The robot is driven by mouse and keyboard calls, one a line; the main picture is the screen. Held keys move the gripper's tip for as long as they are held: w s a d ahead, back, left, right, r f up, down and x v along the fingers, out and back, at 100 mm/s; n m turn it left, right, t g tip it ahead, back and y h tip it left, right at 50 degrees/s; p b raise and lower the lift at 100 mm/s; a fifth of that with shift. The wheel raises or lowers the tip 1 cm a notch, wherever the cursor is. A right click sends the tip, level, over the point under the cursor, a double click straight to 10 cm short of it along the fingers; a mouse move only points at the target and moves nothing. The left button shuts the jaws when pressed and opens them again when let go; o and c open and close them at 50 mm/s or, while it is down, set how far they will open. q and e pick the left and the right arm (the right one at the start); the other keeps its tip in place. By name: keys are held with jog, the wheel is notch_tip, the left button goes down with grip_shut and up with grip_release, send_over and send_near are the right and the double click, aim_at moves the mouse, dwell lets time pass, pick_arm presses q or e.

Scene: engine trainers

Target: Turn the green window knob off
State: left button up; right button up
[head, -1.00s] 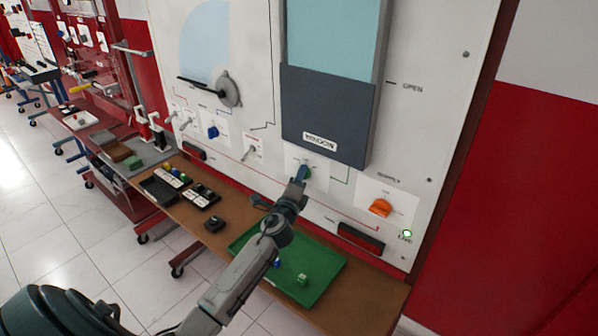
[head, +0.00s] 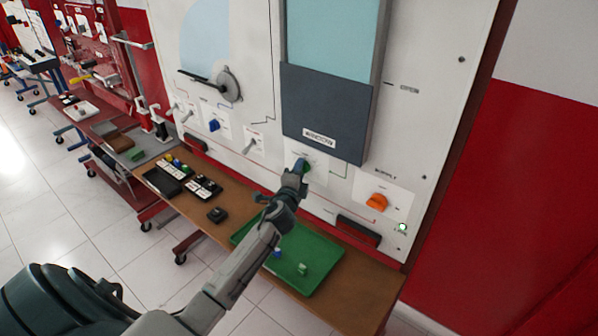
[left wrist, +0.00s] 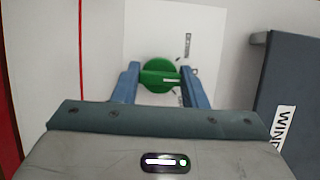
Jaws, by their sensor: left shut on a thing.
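The green window knob (left wrist: 160,76) sits on a white plate below the dark WINDOW panel (head: 322,108). In the left wrist view it is round with a raised grip bar and a pale pointer line running roughly sideways, toward the right. My left gripper (left wrist: 161,84) has its blue fingers on either side of the knob and is shut on it. In the head view my left gripper (head: 300,168) covers most of the knob, with a little green showing. My right gripper is in neither view.
An orange supply knob (head: 377,202) and a lit green lamp (head: 402,227) are to the right on the board. A green tray (head: 325,268) with small parts lies on the bench below my left arm. A blue knob (head: 214,125) and toggle switches are to the left.

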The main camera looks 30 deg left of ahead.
pick_arm(q)
jog(key=o, duration=1)
jog(key=shift+s, duration=0.1)
jog(key=b+v, duration=0.2)
jog(key=v, duration=0.8)
jog(key=shift+s+d+b, duration=0.1)
jog(key=shift+s+b, duration=0.2)
jog(key=shift+s, duration=0.05)
